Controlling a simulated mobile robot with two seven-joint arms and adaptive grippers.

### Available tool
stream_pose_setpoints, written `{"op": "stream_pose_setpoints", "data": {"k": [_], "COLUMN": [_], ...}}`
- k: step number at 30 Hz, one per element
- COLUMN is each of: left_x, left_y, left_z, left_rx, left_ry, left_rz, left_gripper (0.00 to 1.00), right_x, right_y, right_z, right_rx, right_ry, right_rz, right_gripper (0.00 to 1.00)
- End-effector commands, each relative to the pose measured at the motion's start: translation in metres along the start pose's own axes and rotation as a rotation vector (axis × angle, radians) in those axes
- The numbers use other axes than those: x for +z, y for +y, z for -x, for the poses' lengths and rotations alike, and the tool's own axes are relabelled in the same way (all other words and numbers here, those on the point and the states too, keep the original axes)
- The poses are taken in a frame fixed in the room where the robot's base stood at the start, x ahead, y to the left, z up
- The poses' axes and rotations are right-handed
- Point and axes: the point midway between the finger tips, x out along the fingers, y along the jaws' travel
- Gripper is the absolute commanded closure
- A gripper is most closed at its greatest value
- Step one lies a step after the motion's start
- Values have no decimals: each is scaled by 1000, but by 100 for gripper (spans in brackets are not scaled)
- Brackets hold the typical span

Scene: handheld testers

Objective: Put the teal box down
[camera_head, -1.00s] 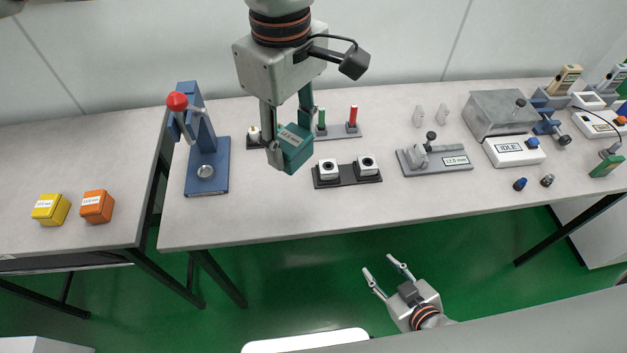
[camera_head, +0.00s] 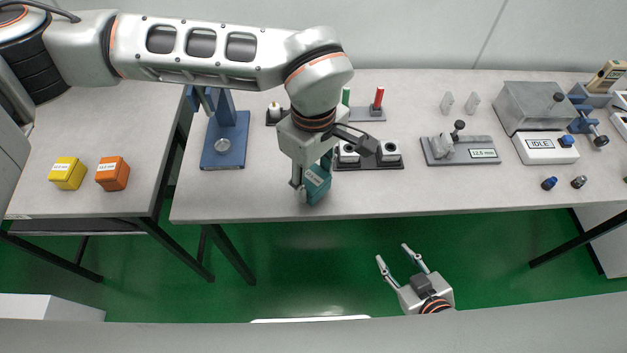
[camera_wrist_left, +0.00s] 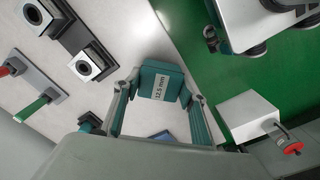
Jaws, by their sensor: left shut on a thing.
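The teal box (camera_head: 317,183) has a white label and is held between the fingers of my left gripper (camera_head: 312,190). It is over the front part of the long table (camera_head: 240,203), left of the black two-socket block. In the left wrist view the box (camera_wrist_left: 160,84) sits between both fingertips, its label reading 12.5 mm. I cannot tell whether its underside touches the table. My right gripper (camera_head: 392,254) is open and empty, in front of the table over the green floor.
A blue press stand (camera_head: 224,150) is left of the held box. A black block with white sockets (camera_head: 370,163) is close on its right. Yellow (camera_head: 67,173) and orange (camera_head: 113,174) boxes sit on the left table. The front table edge is near.

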Motion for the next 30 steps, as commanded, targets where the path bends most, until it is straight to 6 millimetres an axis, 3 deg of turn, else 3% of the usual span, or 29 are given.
{"op": "stream_pose_setpoints", "data": {"k": [4, 15, 16, 18, 30], "left_x": [1, 0, 0, 0, 0], "left_y": [0, 0, 0, 0, 0], "left_z": [-20, -22, -23, -22, -18], "left_rx": [-2, 0, 0, 0, 1], "left_ry": [-3, -1, -1, -1, 0], "left_rz": [0, -1, -1, -1, 0], "left_gripper": [81, 81, 57, 42, 42], "right_x": [4, 3, 2, 2, -1], "right_y": [-1, -1, -1, -1, 0], "right_z": [-1, 0, 0, 0, 0], "right_rx": [-1, -1, -1, -1, 0], "right_ry": [-5, -3, -2, -2, 2], "right_rz": [2, 2, 2, 2, 2], "right_gripper": [60, 60, 60, 60, 60]}}
